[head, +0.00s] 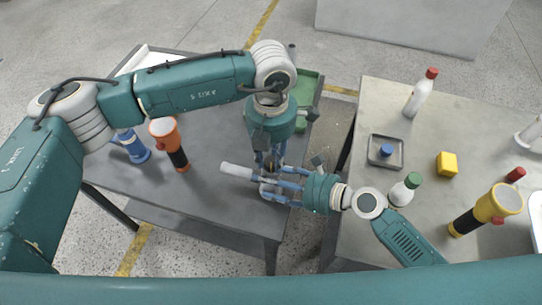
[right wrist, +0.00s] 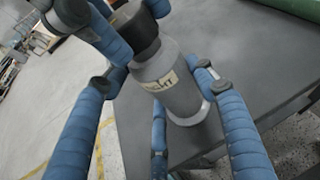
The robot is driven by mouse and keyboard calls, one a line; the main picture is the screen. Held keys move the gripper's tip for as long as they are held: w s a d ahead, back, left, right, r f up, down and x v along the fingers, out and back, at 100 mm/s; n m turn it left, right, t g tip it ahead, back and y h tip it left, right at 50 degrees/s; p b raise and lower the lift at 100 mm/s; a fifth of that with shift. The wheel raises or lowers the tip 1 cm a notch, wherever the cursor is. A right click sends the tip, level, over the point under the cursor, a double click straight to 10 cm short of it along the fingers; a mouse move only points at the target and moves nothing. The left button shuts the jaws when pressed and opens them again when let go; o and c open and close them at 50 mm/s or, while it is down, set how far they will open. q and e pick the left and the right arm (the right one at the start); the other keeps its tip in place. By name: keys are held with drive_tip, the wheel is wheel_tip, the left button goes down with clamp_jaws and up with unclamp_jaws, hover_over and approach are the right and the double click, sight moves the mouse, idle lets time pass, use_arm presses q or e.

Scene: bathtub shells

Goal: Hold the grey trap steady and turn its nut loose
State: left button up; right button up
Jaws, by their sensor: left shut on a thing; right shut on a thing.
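The grey trap (right wrist: 180,95) fills the middle of the right wrist view. It has a grey body with a partly readable label and a black nut (right wrist: 138,32) at its upper end. My right gripper (head: 268,184) is shut on the grey body, with its blue fingers on both sides. My left gripper (head: 271,160) comes down from above and is shut on the nut, which its fingers partly cover. In the head view both grippers hide most of the trap. A pale grey cylinder (head: 237,172) sticks out left of them; I cannot tell whether it belongs to the trap.
A green tray (head: 309,88) lies behind. Across a gap, the right table (head: 360,235) holds bottles, a yellow block (head: 446,164) and a yellow flashlight (head: 485,209).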

use_arm(q)
drive_tip(key=m, duration=0.4)
drive_tip(key=shift+m, duration=0.3)
use_arm(e)
drive_tip(key=shift+s+f, duration=0.1)
use_arm(q)
drive_tip(key=m, duration=0.4)
drive_tip(key=shift+m, duration=0.3)
drive_tip(key=m, duration=0.4)
drive_tip(key=shift+m, duration=2.5)
drive_tip(key=shift+w, duration=0.1)
drive_tip(key=o, duration=1.2)
drive_tip(key=shift+c, duration=0.2)
drive_tip(key=shift+r, duration=0.1)
